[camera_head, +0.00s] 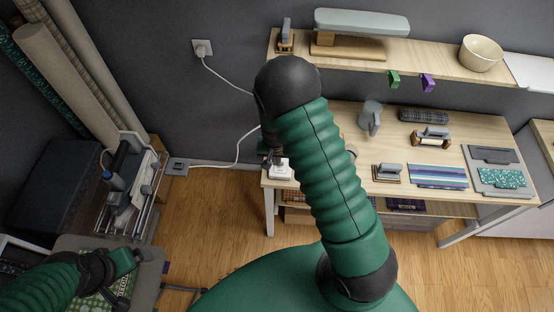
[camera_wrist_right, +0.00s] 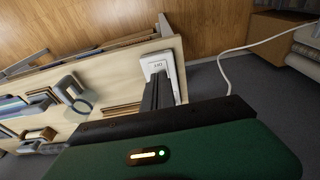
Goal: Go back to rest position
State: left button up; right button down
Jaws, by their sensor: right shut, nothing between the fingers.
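My right arm, green and ribbed, rises through the middle of the head view. Its gripper (camera_head: 272,156) is partly hidden behind the arm, at the left end of the wooden worktable (camera_head: 465,130). In the wrist view, the dark fingers of the right gripper (camera_wrist_right: 157,92) are shut together and empty. They are close to a small white device (camera_wrist_right: 158,66) with a lettered face; I cannot tell whether they touch it. The device also shows in the head view (camera_head: 281,169). My left gripper (camera_head: 122,272) is at lower left, over a green patterned piece (camera_head: 95,305); its jaw opening is unclear.
The table bears a steamer (camera_head: 371,118), wooden-based tools and folded fabric (camera_head: 438,176). A shelf (camera_head: 440,60) with a bowl (camera_head: 480,53) hangs above. Fabric rolls (camera_head: 65,90) and a machine (camera_head: 125,185) stand left. A white cord (camera_head: 238,150) runs along the wall.

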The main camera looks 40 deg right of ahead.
pick_arm(q)
notch_tip(320, 180, down, 8)
jog(key=d+b, duration=0.2)
jog(key=b, duration=0.6)
jog(key=shift+w+d+f, duration=0.2)
jog(key=shift+w+d, duration=0.1)
jog(key=shift+w, duration=0.15)
pick_arm(e)
jog(key=s+a+r+n+t+y, duration=0.1)
jog(key=s+a+r+n, duration=0.5)
jog(key=s+a+n, duration=0.2)
jog(key=shift+s, duration=1.35)
